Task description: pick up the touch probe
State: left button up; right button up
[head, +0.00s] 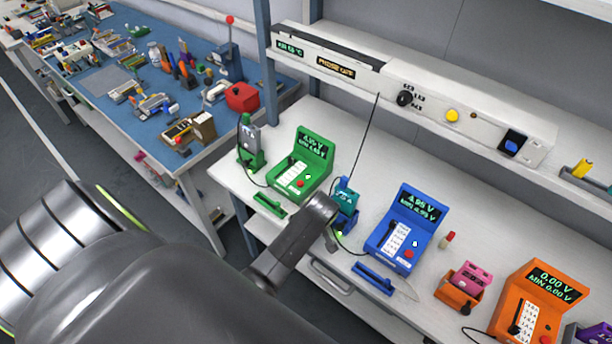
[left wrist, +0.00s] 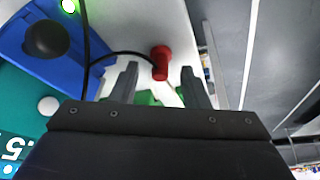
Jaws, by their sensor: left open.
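My left gripper (head: 326,240) reaches down over the front of the bench, beside a teal meter (head: 346,191) in a blue holder (head: 347,216). In the left wrist view the open fingers (left wrist: 159,72) point at a red cylinder with a black cable, apparently the touch probe (left wrist: 160,62). It lies at the gap between the fingertips, and I cannot tell whether they touch it. In the head view my gripper hides it. The teal meter (left wrist: 22,115) and blue holder (left wrist: 35,48) also show in the wrist view. My right gripper is out of view.
A green tester (head: 305,165) stands left of the gripper and a blue tester (head: 402,232) right of it. A pink meter (head: 472,276) and an orange tester (head: 535,300) stand further right. A small red-and-white item (head: 448,238) stands on the bench. A thin black cable hangs from the rail (head: 335,68).

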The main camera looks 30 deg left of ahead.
pick_arm(q)
jog(key=shift+a+f, duration=0.1)
grip_shut()
dwell(0.4)
notch_tip(320, 180, up, 22)
jog(key=p, duration=0.6)
jog(key=shift+f+p, duration=0.25)
jog(key=shift+p, duration=0.15)
